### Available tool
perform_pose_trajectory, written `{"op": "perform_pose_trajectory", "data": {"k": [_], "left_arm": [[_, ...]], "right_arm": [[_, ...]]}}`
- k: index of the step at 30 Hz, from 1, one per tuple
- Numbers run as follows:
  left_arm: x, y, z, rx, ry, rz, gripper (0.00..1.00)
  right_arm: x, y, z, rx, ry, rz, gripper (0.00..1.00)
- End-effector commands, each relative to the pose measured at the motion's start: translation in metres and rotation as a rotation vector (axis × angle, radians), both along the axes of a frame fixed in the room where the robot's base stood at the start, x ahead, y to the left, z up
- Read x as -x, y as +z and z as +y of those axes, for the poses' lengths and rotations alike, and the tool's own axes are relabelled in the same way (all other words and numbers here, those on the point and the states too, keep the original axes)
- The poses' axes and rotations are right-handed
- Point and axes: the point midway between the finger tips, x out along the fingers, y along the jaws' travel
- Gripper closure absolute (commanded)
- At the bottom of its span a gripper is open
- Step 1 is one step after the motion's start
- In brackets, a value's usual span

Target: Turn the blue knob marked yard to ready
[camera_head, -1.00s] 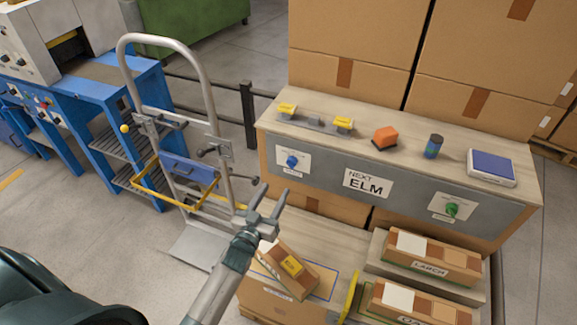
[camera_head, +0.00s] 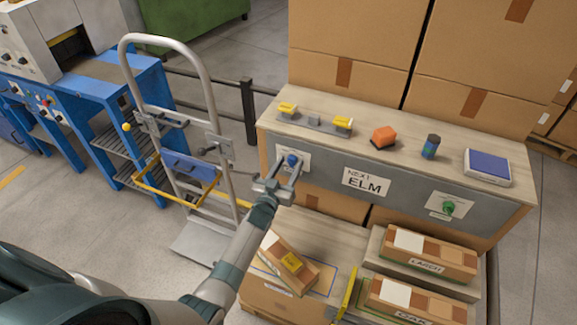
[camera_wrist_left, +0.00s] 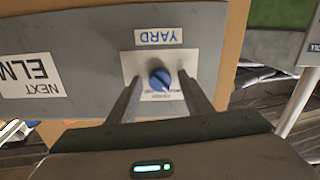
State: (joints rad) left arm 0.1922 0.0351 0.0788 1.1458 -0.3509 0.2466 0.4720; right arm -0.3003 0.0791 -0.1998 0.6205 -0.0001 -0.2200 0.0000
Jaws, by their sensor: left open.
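The blue knob (camera_head: 291,160) sits on a white plate at the left end of the grey front panel. In the left wrist view the knob (camera_wrist_left: 160,79) shows below a label reading YARD (camera_wrist_left: 158,36), which appears upside down. The small lettering on the plate is too small to read. My left gripper (camera_head: 286,172) is open in front of the panel. In the left wrist view its two fingers (camera_wrist_left: 158,88) stand on either side of the knob, with gaps between. Whether the fingertips reach past the knob's face I cannot tell. My right gripper is not in view.
A green knob (camera_head: 448,208) and a NEXT ELM sign (camera_head: 367,183) are on the same panel. A hand truck (camera_head: 215,120) stands left of the arm. Boxes, one a tilted carton (camera_head: 283,262), lie below the panel.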

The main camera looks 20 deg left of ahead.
Motion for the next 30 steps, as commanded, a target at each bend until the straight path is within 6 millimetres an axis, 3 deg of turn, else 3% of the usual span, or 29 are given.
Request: {"op": "perform_pose_trajectory", "data": {"k": [7,12,30], "left_arm": [[0.0000,-0.0002,-0.0001,0.000,0.000,0.000,0.54],[0.0001,-0.0002,-0.0001,0.000,0.000,0.000,0.95],[0.0005,-0.0020,0.0000,-0.127,-0.001,0.000,0.95]], "right_arm": [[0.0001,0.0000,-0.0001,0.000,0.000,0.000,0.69],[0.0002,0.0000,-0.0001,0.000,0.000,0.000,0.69],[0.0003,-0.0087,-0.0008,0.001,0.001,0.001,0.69]]}}
